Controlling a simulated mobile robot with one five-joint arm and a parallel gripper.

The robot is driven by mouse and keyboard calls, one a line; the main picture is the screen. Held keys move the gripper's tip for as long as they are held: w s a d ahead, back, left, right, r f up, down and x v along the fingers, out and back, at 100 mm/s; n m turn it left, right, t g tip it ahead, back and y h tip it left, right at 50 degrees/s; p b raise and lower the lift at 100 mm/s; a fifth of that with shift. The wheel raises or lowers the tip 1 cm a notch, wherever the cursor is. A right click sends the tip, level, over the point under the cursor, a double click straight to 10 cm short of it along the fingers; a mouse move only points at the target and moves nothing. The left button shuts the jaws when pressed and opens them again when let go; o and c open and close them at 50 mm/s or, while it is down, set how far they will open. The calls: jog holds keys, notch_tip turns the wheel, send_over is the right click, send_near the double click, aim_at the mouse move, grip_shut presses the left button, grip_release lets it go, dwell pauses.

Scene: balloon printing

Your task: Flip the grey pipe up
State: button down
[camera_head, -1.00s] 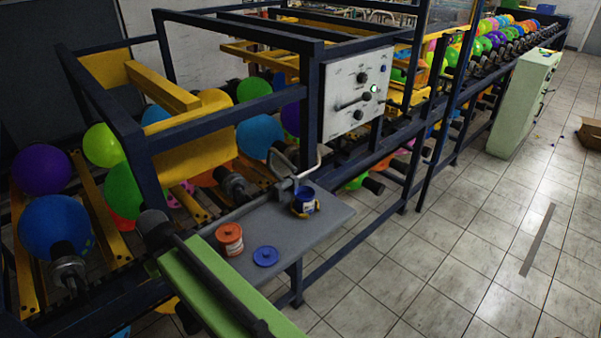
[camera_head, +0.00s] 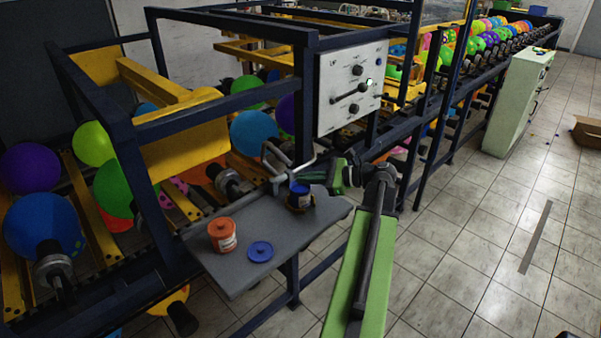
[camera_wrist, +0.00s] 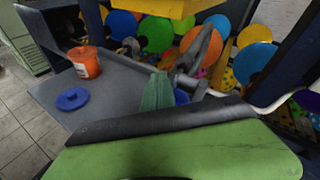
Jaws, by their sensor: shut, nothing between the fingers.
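The grey pipe (camera_head: 303,165) is a bent, U-shaped bar at the back edge of the grey shelf, beside the blue pot. In the wrist view, grey bar parts (camera_wrist: 197,50) rise just behind and right of my fingertips. My gripper (camera_head: 336,176) is at the shelf's right end, pointing left toward the pipe, and looks apart from it. Its green fingers (camera_wrist: 158,88) are together and empty. They partly hide the blue pot (camera_head: 299,195) in the wrist view; whether they touch the bar there is unclear.
The grey shelf (camera_head: 215,268) holds an orange pot (camera_head: 222,235) and a blue lid (camera_head: 260,251). A white control box (camera_head: 350,87) hangs on the dark blue frame above. Balloons fill the machine behind. Tiled floor (camera_head: 450,265) is open at the right.

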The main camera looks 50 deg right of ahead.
jog(key=s+d+m+t+h, duration=0.1)
jog(key=s+d+m+h, duration=0.1)
jog(key=s+d, duration=0.55)
jog(key=w+a, duration=0.4)
jog(key=w, duration=0.8)
jog(key=shift+a+r, duration=0.25)
jog(key=shift+r, duration=0.15)
